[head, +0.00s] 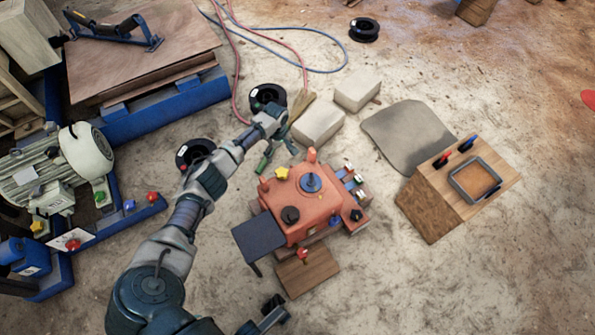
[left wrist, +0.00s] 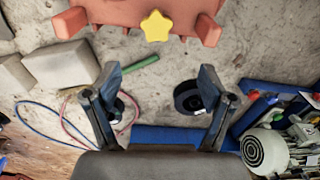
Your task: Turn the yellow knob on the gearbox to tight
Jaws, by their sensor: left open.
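The orange-red gearbox (head: 325,205) stands on the floor at the centre of the head view. Its yellow knob (head: 281,173) sits at the upper left corner. In the left wrist view the star-shaped yellow knob (left wrist: 155,26) is at the top, on the edge of the gearbox (left wrist: 110,12). My left gripper (head: 282,128) is above and left of the gearbox in the head view, apart from the knob. In the left wrist view its fingers (left wrist: 158,82) are spread and empty, below the knob. A dark part at the bottom of the head view seems to be my right gripper (head: 268,315); its jaws are unclear.
A green stick (left wrist: 141,64) lies on the floor near the gearbox. Pale blocks (head: 318,122) and black spools (head: 195,153) lie behind. A motor (head: 45,180) on a blue frame stands left. A wooden box (head: 430,205) stands right; bare floor lies between.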

